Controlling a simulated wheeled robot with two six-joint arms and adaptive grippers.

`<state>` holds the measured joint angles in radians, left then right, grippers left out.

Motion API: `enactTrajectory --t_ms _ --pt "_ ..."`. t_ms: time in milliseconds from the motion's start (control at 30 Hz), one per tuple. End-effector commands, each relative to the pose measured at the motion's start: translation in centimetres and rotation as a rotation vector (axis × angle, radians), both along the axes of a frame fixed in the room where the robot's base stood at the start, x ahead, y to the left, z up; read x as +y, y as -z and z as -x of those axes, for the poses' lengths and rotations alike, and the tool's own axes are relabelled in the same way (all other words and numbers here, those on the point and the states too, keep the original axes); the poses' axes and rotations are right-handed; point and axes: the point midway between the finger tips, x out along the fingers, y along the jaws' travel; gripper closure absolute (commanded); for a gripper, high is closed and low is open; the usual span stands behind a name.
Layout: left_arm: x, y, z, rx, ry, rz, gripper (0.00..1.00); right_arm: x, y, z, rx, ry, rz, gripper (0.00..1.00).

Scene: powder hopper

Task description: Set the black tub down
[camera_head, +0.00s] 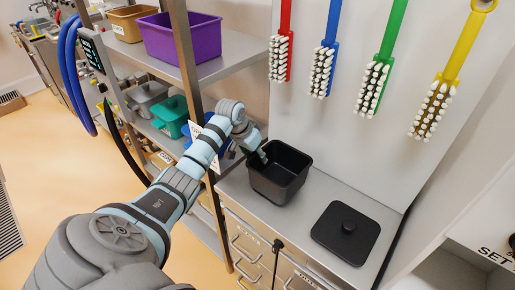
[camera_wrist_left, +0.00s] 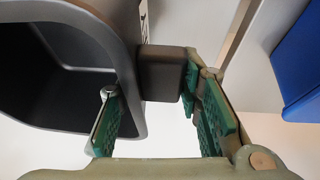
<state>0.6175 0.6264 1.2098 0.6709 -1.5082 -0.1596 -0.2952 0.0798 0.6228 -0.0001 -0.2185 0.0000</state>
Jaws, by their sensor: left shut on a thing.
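The black tub (camera_head: 278,186) is upright and open-topped over the left part of the grey metal counter in the head view. Its dark inside and rim fill the left of the left wrist view (camera_wrist_left: 55,95). My left gripper (camera_head: 261,157) is at the tub's left side, shut on it. In the left wrist view, the gripper's green-padded fingers (camera_wrist_left: 152,92) stand on either side of the dark block that sticks out from the tub wall. I cannot tell whether the tub's base touches the counter. My right gripper is not in view.
Four coloured brushes, including a red one (camera_head: 281,55), hang on the wall behind. Shelves at left hold a purple bin (camera_head: 182,40) and a teal bin (camera_head: 172,115).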

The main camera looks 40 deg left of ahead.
Motion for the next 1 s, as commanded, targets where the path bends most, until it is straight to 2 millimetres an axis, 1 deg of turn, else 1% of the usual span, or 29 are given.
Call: enactTrajectory --t_ms 33,133,200,433,467,500,567,867,967,1000 --pt "-0.1 1.2 0.1 0.003 0.0 0.002 1.0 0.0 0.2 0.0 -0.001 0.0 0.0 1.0" --pt "-0.1 2.8 0.0 0.002 0.001 0.001 1.0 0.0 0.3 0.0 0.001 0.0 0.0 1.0" --pt "0.0 3.2 0.0 0.001 0.0 0.0 1.0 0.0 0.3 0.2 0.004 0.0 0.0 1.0" --pt "-0.1 3.2 0.0 0.001 0.001 0.001 1.0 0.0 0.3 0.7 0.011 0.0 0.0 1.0" --pt "-0.1 3.2 0.0 0.001 0.001 0.001 0.65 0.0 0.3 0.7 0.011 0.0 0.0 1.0" --pt "-0.1 3.2 0.0 0.001 0.001 0.001 0.58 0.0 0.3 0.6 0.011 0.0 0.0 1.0" --pt "-0.1 3.2 0.0 0.001 0.001 0.001 0.49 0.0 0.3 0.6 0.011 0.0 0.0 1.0" --pt "-0.1 3.1 0.0 0.001 0.001 0.001 0.48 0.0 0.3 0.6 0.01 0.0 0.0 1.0" --pt "0.0 2.4 0.2 0.0 0.001 -0.001 0.48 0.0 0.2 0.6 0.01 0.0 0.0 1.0" --pt "0.1 2.0 0.4 0.0 0.001 0.0 0.48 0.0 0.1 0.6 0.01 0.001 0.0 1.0"
